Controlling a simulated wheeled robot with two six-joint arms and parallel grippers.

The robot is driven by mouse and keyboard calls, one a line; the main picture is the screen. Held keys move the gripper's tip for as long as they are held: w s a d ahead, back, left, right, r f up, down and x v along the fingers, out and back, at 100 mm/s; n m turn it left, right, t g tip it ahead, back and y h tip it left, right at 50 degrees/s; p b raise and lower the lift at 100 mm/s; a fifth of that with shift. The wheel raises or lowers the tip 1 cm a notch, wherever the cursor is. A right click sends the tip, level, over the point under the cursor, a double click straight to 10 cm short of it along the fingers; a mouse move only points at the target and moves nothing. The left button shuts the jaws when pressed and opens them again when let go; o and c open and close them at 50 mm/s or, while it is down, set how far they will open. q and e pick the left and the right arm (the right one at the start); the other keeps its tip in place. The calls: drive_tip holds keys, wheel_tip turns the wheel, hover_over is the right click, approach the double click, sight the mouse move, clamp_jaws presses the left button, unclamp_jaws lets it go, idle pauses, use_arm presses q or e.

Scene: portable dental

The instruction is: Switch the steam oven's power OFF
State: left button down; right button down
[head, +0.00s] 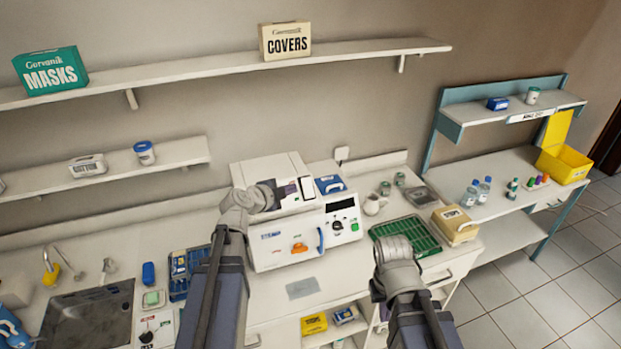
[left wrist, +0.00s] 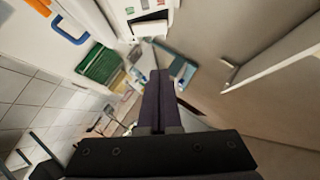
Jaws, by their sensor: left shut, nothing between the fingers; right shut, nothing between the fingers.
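The steam oven (head: 262,252) appears to be the white box at the counter's middle, with an orange knob (head: 299,248) and a blue handle (head: 320,240). To its right is a control panel (head: 343,228) with a dark display and a green-marked round control. Its switch state is too small to tell. My left gripper (head: 292,191) is shut and empty, above the oven, in front of a white upper unit (head: 262,168). Its dark fingers (left wrist: 160,85) show closed in the left wrist view, with the blue handle (left wrist: 68,32) beyond. My right arm's wrist is over the counter's right part; its fingers are hidden.
A green tray (head: 425,246) and a yellow box (head: 456,231) lie right of the panel. A sink (head: 85,318) is at left. Shelves (head: 235,65) run along the wall. A grey mat (head: 303,288) lies before the oven.

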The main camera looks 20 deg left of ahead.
use_arm(q)
drive_tip(key=shift+w, duration=0.1)
idle(0.3)
drive_tip(key=b, duration=0.5)
approach(310, 182)
drive_tip(key=w+d, duration=0.2)
drive_tip(key=d, duration=0.1)
drive_tip(key=shift+w+a+f+b, duration=0.15)
drive_tip(key=shift+w+f+b, duration=0.25)
drive_tip(key=shift+w+f, duration=0.2)
drive_tip(key=shift+w+a+f+b, duration=0.2)
drive_tip(key=shift+w+f+b, duration=0.2)
drive_tip(key=shift+w+f, duration=0.15)
drive_tip(key=shift+w+a+f, duration=0.2)
drive_tip(key=shift+w+a, duration=0.1)
drive_tip(key=shift+w, duration=0.1)
drive_tip(key=shift+r, duration=0.1)
